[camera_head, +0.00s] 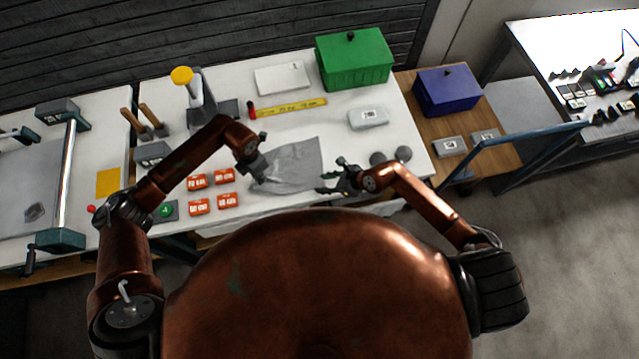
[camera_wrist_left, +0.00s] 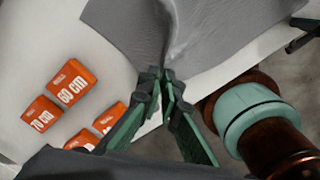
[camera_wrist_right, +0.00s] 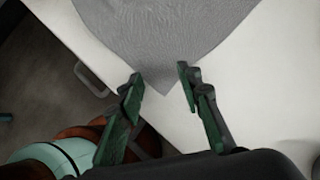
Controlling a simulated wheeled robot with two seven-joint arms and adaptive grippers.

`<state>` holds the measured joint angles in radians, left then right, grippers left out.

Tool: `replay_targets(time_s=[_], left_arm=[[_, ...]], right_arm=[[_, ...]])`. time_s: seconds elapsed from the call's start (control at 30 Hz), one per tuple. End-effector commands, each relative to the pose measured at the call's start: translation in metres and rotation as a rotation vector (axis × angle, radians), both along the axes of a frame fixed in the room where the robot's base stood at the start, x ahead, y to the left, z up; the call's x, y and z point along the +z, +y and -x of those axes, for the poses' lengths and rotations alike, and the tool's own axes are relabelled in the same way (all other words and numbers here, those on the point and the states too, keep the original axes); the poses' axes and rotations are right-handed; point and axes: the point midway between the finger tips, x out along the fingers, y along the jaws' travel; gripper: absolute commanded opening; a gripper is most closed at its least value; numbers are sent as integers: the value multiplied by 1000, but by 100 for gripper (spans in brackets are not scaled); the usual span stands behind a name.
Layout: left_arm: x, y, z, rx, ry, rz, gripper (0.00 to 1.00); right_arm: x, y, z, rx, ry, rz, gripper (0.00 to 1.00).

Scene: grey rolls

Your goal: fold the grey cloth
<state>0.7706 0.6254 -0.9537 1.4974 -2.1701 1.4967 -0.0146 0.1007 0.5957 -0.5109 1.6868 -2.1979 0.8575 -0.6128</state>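The grey cloth (camera_head: 298,158) lies on the white table, between my two arms. My left gripper (camera_head: 264,180) is at its left near edge. In the left wrist view the fingertips (camera_wrist_left: 164,78) are together on the edge of the cloth (camera_wrist_left: 205,32), which is raised into a crease there. My right gripper (camera_head: 328,182) is at the cloth's right near side. In the right wrist view its fingers (camera_wrist_right: 160,78) are apart, with a corner of the cloth (camera_wrist_right: 165,35) lying between and just beyond the tips.
Several orange blocks (camera_head: 198,207) with labels sit left of the cloth. A yellow ruler (camera_head: 290,107), a green box (camera_head: 354,62) and a light grey labelled item (camera_head: 368,117) lie behind it. Grey round pieces (camera_head: 403,153) stand right of my right gripper. The table's near edge is close.

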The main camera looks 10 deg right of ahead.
Motion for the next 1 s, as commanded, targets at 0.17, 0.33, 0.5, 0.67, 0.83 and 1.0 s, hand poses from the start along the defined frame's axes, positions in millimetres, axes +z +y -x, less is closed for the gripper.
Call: replay_targets(time_s=[0.17, 0.33, 0.5, 0.67, 0.83, 1.0], left_arm=[[-1, 0, 0, 0, 1, -1, 0], [-1, 0, 0, 0, 1, -1, 0], [-1, 0, 0, 0, 1, -1, 0], [-1, 0, 0, 0, 1, -1, 0], [-1, 0, 0, 0, 1, -1, 0], [-1, 0, 0, 0, 1, -1, 0]], right_arm=[[-1, 0, 0, -1, 1, 0, 33], [-1, 1, 0, 0, 1, -1, 29], [-2, 1, 0, -1, 1, 0, 23], [-2, 0, 0, -1, 2, 1, 18], [-2, 0, 0, -1, 2, 1, 12], [-2, 0, 0, -1, 2, 1, 6]])
